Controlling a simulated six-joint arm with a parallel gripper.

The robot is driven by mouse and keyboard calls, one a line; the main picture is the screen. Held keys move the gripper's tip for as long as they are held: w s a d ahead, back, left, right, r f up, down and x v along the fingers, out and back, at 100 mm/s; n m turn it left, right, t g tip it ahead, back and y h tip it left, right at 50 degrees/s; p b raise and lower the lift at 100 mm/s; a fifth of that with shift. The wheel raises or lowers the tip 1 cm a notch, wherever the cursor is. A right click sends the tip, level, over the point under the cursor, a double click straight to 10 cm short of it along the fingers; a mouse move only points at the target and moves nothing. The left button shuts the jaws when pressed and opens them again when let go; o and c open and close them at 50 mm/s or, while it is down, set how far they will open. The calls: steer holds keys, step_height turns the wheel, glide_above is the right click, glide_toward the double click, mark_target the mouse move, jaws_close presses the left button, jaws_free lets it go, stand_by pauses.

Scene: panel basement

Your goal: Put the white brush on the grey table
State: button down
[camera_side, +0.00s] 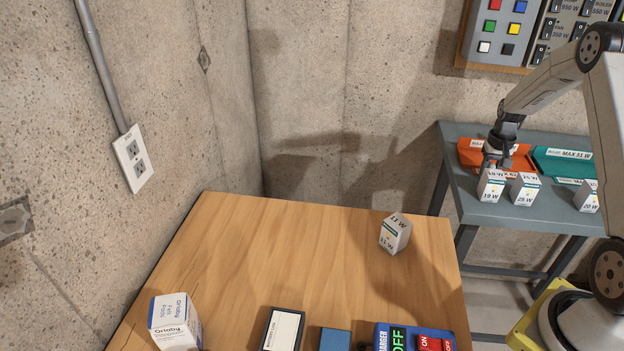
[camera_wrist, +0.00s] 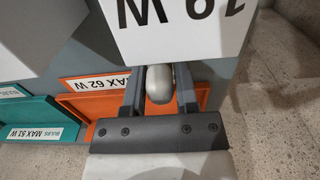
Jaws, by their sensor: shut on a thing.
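My gripper (camera_side: 495,160) is low over the left part of the grey table (camera_side: 545,212). In the wrist view my gripper (camera_wrist: 159,85) is shut on a pale, rounded thing, which I take for the white brush (camera_wrist: 159,84). Only a short piece of it shows and no bristles are visible. A white box marked 19 W (camera_side: 491,186) stands on the table in front of my gripper and hides the fingertips. The same box (camera_wrist: 185,25) fills the top of the wrist view. I cannot tell whether the brush touches the table.
A 25 W box (camera_side: 525,190) and a 20 W box (camera_side: 588,197) stand to the right. An orange tray (camera_side: 470,155) and a teal tray (camera_side: 565,163) lie behind. The wooden table (camera_side: 290,245) holds an 11 W box (camera_side: 395,233) and several other things.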

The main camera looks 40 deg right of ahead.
mark_target(492, 163)
steer(key=shift+f, duration=0.15)
steer(key=shift+c, duration=1.9)
jaws_free()
step_height(492, 163, up, 12)
steer(key=shift+r, duration=0.2)
steer(key=shift+a, duration=0.1)
